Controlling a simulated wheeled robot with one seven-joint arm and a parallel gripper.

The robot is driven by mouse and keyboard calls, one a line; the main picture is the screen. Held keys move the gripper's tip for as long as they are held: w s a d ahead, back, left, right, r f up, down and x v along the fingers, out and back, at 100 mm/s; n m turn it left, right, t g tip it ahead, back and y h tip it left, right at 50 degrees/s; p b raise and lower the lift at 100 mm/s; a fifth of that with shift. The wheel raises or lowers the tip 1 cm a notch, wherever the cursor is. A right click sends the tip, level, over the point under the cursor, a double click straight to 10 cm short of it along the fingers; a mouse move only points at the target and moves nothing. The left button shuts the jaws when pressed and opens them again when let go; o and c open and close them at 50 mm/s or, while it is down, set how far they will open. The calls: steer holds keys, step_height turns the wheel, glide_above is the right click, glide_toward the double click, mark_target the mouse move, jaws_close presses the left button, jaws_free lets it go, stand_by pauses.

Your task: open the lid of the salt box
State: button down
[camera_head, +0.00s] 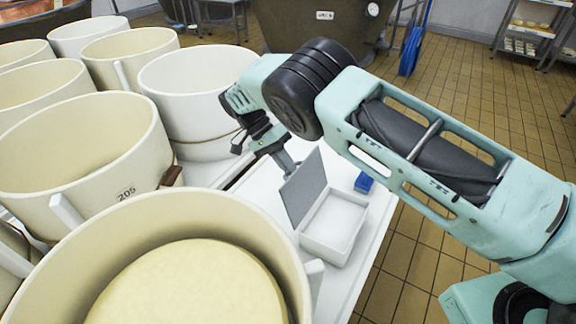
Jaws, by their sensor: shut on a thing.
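The salt box (334,228) is a small white open-topped box on the white table, just below the middle of the picture. Its grey lid (304,188) stands raised along the box's left side, steeply tilted, so the white inside shows. My gripper (289,166) is at the lid's upper left edge and is shut on the lid. The fingertips are small and partly hidden, so the exact grip is hard to see.
Large cream tubs (75,160) crowd the left side, close to my gripper. A front tub (255,222) holds a pale cheese wheel (190,288). A small blue object (364,183) lies right of the box. Tiled floor (425,240) lies beyond the table's right edge.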

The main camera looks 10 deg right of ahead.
steer(key=shift+s+f, duration=0.25)
steer(key=shift+f, duration=0.2)
steer(key=c, duration=1.5)
jaws_free()
steer(key=shift+w+r, duration=0.1)
steer(key=shift+r, duration=0.1)
steer(key=shift+b+v, duration=0.65)
steer(key=shift+v, duration=3.05)
steer(key=shift+r, duration=0.1)
